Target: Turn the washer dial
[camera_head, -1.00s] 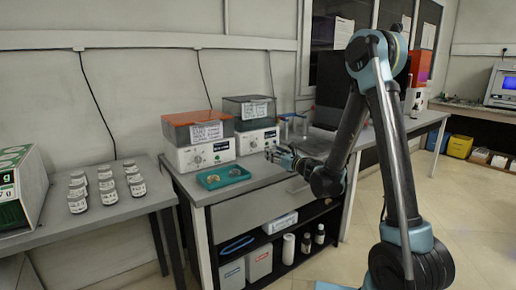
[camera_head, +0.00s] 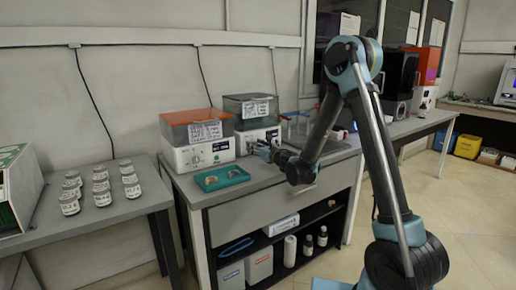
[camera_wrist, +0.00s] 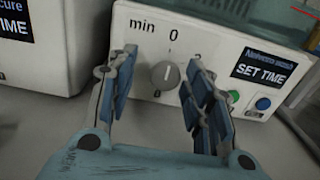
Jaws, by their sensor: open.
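The washer dial (camera_wrist: 165,74) is a round grey knob with a pointer ridge on a white front panel, below a "0" and right of "min". It belongs to the right-hand washer (camera_head: 244,142), a white box with a dark lid. My gripper (camera_wrist: 161,64) is open, with one blue-padded finger on each side of the dial in the wrist view. I cannot tell whether the fingertips reach the panel. In the head view my gripper (camera_head: 263,150) is in front of this washer and partly hides its front.
A second washer (camera_head: 197,154) with an orange lid stands close on the left. A teal tray (camera_head: 222,179) lies on the bench in front. A green button (camera_wrist: 233,96) and a blue button (camera_wrist: 263,103) are right of the dial. Several labelled jars (camera_head: 100,185) stand on the left table.

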